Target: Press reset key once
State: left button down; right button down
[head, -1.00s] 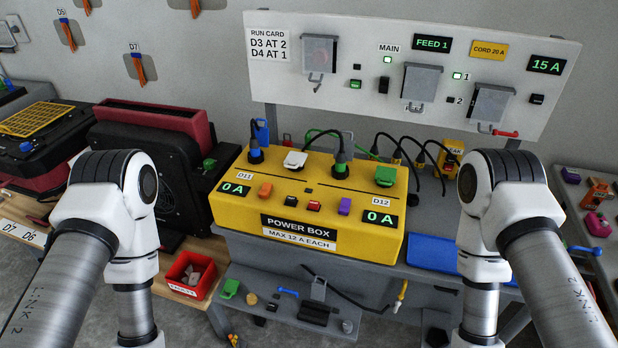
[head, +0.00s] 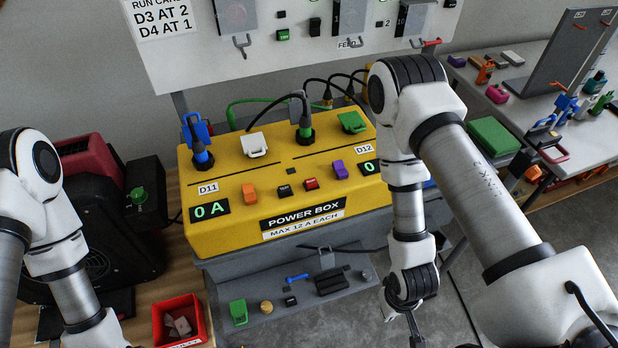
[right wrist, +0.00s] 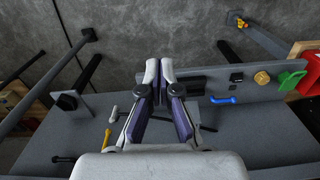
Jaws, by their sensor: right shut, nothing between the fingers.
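The yellow power box (head: 225,232) stands on the grey bench in the head view. Its front slope carries a small red key (head: 311,184) and a small black key (head: 285,190); their lettering is too small to read, so I cannot tell which is reset. The D11 display (head: 210,208) reads 0 A; the D12 display (head: 371,167) is partly hidden by my right arm. My right gripper (head: 402,318) hangs low, right of and below the box front, apart from the keys. In the right wrist view the right gripper (right wrist: 159,68) is shut and empty. My left gripper is out of frame.
Blue, white and green plugs or covers top the box, with cables behind. An orange switch (head: 249,194) and a purple switch (head: 340,169) flank the keys. A lower shelf holds a green block (head: 238,312) and small parts. A red bin (head: 162,322) stands lower left.

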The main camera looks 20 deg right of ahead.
jog(key=w+a+r+n+t+p, duration=0.1)
jog(key=w+r+p, duration=0.3)
jog(key=r+p, duration=0.55)
jog(key=w+a+r+n+t+y, duration=0.1)
jog(key=w+a+r+n, duration=0.1)
jog(key=w+r+n, duration=0.1)
jog(key=w+a+r+n+t+y+b, duration=0.1)
jog(key=w+a+r+n, duration=0.1)
jog(key=w+r, duration=0.3)
jog(key=w+a+r+n+t+y, duration=0.2)
jog(key=w+r+n, duration=0.2)
jog(key=w, duration=0.4)
jog(key=shift+w+n+b, duration=0.2)
jog(key=shift+n+b, duration=0.1)
jog(key=shift+n, duration=0.2)
jog(key=w+a+r+n+t+y, duration=0.1)
jog(key=w+a+r+n+y, duration=0.1)
jog(key=w+r+n, duration=0.4)
notch_tip(320, 180, up, 4)
jog(key=shift+a+r+n+t, duration=0.15)
jog(key=shift+a+n+t, duration=0.25)
jog(key=shift+n, duration=0.2)
jog(key=shift+w, duration=0.1)
